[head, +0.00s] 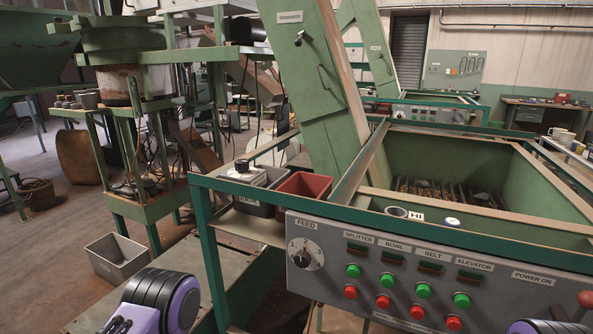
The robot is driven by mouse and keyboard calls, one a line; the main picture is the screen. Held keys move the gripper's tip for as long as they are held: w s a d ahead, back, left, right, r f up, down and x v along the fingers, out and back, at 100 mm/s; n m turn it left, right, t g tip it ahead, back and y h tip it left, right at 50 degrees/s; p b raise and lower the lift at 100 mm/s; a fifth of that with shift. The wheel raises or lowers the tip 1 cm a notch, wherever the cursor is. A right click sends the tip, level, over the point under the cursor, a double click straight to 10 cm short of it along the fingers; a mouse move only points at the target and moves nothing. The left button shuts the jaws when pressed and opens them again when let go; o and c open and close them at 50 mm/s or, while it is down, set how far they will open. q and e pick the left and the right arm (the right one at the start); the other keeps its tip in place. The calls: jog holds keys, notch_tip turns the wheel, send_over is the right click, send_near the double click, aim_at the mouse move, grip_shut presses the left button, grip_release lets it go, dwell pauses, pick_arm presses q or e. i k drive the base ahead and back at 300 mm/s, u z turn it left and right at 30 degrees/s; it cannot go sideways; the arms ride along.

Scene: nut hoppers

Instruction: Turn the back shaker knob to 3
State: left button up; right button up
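No knob in the head view carries a readable "back shaker" label. A black knob (242,165) sits on a small white box at the left end of the near green hopper frame; its setting cannot be read. Purple and black parts of my arms show at the bottom left and bottom right edges. Neither gripper's fingers are visible.
The near panel has several green and red buttons (382,302). A red bin (303,190) and a grey bin (262,195) stand beside the hopper (540,185). A grey tray (118,258) lies at the left. Green chutes (312,90) rise behind. Open floor shows at far left.

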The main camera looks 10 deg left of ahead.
aim_at(242, 165)
jog(key=z, duration=3.3)
jog(key=k, duration=1.35)
jog(key=u, duration=2.2)
